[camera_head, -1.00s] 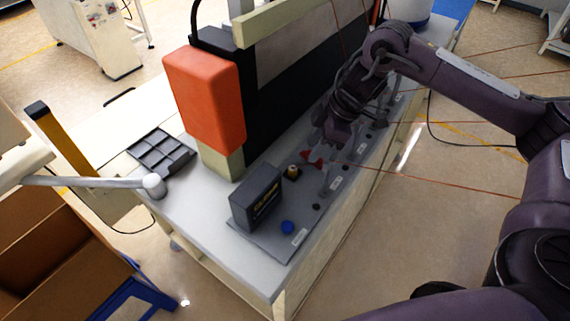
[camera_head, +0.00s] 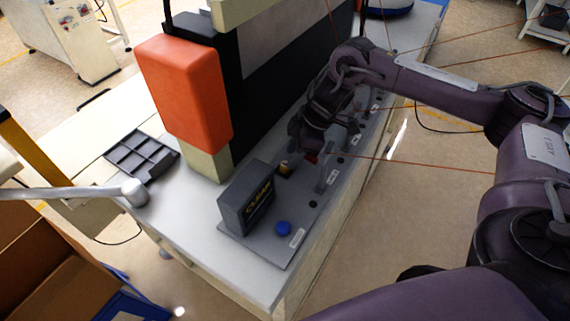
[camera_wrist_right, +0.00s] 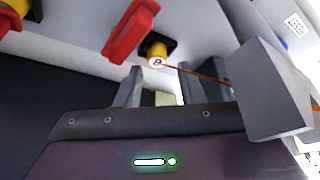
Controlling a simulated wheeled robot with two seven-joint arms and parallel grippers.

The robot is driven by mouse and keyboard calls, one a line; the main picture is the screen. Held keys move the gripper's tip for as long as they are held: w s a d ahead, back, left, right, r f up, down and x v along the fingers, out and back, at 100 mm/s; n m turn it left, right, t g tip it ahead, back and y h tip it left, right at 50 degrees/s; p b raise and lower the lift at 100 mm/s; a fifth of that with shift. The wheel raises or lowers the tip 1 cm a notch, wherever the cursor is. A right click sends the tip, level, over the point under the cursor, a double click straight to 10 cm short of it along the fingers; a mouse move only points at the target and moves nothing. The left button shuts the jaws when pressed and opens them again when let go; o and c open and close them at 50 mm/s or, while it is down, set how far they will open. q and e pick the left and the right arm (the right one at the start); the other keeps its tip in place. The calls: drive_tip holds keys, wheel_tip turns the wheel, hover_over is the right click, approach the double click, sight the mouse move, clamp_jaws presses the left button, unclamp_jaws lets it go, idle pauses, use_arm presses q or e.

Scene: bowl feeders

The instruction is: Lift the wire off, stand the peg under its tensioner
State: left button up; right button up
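My right gripper (camera_head: 303,147) is low over the grey fixture plate (camera_head: 262,248), close to a yellow peg (camera_head: 285,167). In the right wrist view its two grey fingers (camera_wrist_right: 162,84) are apart with nothing seen between them. The yellow peg (camera_wrist_right: 158,50), its end face marked, is in a dark holder just beyond the fingertips. A thin orange-red wire (camera_wrist_right: 205,76) runs right from its end. A red tensioner-like part (camera_wrist_right: 131,31) is left of the peg; in the head view the red part (camera_head: 311,157) is mostly behind the gripper. My left gripper is out of view.
A dark box (camera_head: 245,200) and a blue button (camera_head: 283,228) are at the plate's near end. A grey block (camera_wrist_right: 268,92) is close right of the fingers. A large orange block (camera_head: 184,95) and black panel rise behind. A divided tray (camera_head: 140,157) is left.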

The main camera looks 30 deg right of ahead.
sight(285, 164)
drive_tip(key=x, duration=0.2)
drive_tip(key=p+x, duration=0.1)
drive_tip(key=x, duration=0.1)
drive_tip(key=shift+w+r, duration=0.1)
drive_tip(key=shift+w, duration=0.15)
drive_tip(key=shift+s, duration=0.1)
drive_tip(key=shift+c, duration=0.9)
drive_tip(key=c, duration=0.6)
drive_tip(key=shift+o, duration=0.2)
drive_tip(key=shift+r, duration=0.15)
